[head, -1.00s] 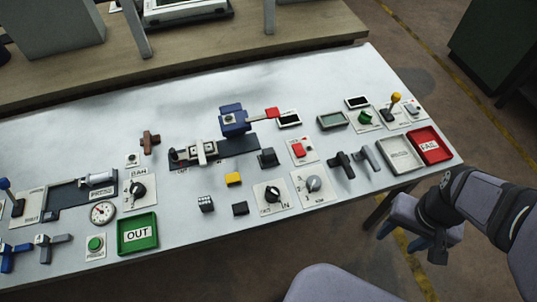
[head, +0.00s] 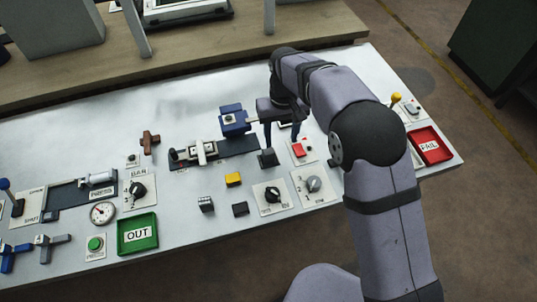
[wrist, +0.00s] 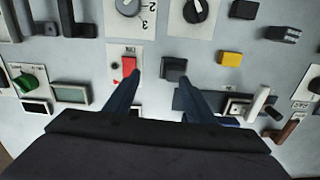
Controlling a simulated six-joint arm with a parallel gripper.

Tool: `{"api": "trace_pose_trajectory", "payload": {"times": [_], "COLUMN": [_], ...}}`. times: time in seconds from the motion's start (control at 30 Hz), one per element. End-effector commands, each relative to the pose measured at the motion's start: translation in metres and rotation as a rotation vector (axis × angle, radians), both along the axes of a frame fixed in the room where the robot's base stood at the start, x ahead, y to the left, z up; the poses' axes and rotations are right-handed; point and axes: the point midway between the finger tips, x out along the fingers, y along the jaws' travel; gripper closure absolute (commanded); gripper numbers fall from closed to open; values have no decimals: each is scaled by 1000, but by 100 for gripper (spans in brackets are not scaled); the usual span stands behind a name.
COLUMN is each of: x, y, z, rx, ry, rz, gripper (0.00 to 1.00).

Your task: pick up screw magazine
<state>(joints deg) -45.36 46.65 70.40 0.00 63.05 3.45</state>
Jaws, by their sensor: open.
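No part carries a readable screw magazine label, so I cannot tell for certain which one it is. A small ribbed grey-black block (head: 206,204) lies near the table's front; it shows at the upper right in the wrist view (wrist: 284,34). A dark grey block with a sloped top (head: 267,158) stands right of the slide fixture; in the wrist view (wrist: 174,68) it appears between the fingertips, nearer the right one. My gripper (head: 281,138) is open and empty above the table near this dark block. The fingers also show in the wrist view (wrist: 160,76).
A yellow block (head: 233,179) and a black block (head: 240,209) lie nearby. A red switch plate (head: 300,151) and rotary knobs stand close to my gripper. The blue-headed slide fixture (head: 232,147) is to the left. Green OUT (head: 150,245) and red FAIL trays (head: 448,157) sit apart.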

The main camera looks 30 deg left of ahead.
Motion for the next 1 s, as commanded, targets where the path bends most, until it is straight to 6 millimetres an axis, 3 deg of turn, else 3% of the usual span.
{"api": "trace_pose_trajectory", "payload": {"times": [0.1,0.23,0.83,1.0], "x": [-9,-12,-13,-16], "y": [24,33,32,32], "z": [-7,-9,-33,-49], "rx": [0,1,0,-2], "ry": [0,-1,0,2], "rz": [40,54,54,54], "gripper": [50,50,50,50]}}
